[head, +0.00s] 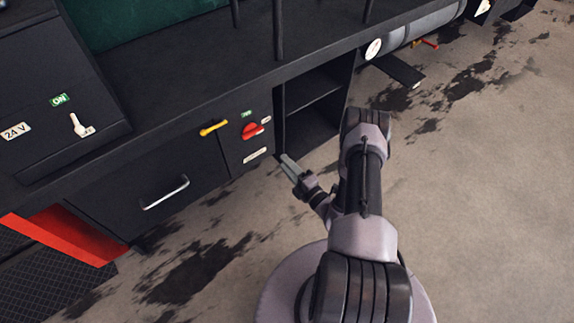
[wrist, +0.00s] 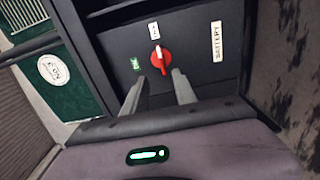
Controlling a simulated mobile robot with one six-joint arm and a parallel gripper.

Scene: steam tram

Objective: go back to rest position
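My gripper (head: 287,163) is in front of the lower right of the black switch panel, near the open shelf compartment. In the wrist view my gripper (wrist: 158,88) has its two fingers apart with nothing between them. A red rotary knob (head: 252,130) sits on the panel, up and left of the gripper. In the wrist view the red knob (wrist: 160,58) shows just beyond the fingertips, and I see no clear contact. A small green label, a small white label and a BATTERY plate (wrist: 217,41) surround it.
A yellow handle (head: 213,128) and a drawer with a metal handle (head: 166,193) are left of the knob. An open black shelf compartment (head: 318,105) is on the right. A dark flap (head: 398,70) juts out below a gauge (head: 373,49). The stained floor (head: 480,190) at right is clear.

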